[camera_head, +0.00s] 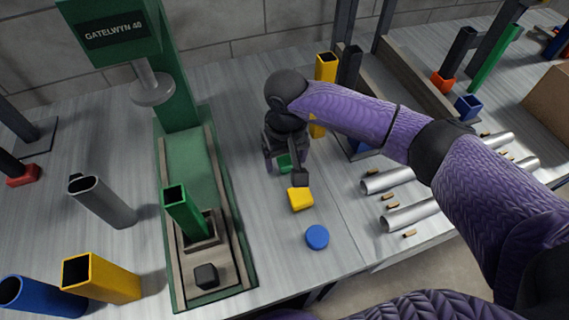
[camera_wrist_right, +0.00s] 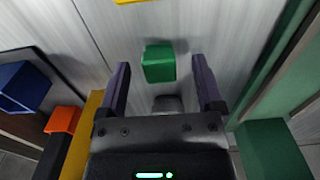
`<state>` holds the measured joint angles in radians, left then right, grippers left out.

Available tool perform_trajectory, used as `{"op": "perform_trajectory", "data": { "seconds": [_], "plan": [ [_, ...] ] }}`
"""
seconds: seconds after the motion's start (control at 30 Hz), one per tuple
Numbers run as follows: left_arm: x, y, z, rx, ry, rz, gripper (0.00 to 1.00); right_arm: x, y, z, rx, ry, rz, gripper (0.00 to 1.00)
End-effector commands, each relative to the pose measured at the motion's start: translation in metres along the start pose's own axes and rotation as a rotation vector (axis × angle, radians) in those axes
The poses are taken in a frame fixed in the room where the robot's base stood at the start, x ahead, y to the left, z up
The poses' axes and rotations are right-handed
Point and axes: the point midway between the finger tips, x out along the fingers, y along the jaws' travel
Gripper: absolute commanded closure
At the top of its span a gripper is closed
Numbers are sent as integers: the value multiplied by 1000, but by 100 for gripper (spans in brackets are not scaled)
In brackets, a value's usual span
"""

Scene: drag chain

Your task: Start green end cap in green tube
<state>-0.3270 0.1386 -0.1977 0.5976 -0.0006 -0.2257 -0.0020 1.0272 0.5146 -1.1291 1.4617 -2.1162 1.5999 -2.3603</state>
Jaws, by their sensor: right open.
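The green end cap (camera_head: 285,162) sits on the grey bench below my right gripper (camera_head: 286,156). In the right wrist view the green cap (camera_wrist_right: 159,63) shows between the ends of my right gripper's fingers, which are open with room on both sides of it. I cannot tell how far above the cap the fingertips are. The green tube (camera_head: 183,212) stands upright, open end up, in the holder of the green press at the left. My right gripper is to the right of this tube. My left gripper is not in view.
The press column (camera_head: 160,75) rises behind the green tube. Yellow (camera_head: 100,280), blue (camera_head: 38,298) and grey (camera_head: 103,203) tubes stand at left. Metal cylinders (camera_head: 410,215) lie at right.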

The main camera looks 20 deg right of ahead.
Motion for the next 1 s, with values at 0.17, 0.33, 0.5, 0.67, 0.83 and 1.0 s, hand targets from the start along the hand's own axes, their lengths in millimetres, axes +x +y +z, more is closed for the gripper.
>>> {"op": "perform_trajectory", "data": {
  "seconds": [0.17,0.33,0.5,0.67,0.83,1.0],
  "plan": [
    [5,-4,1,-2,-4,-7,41,16,1,0,1,-1,1,15],
    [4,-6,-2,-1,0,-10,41,15,0,0,1,0,0,19],
    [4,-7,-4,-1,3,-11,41,15,0,0,1,0,0,55],
    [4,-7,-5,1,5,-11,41,15,0,0,2,0,-1,89],
    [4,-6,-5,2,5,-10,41,15,0,0,2,0,-1,100],
    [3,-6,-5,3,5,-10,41,10,0,0,1,1,-1,100]
  ]
}}
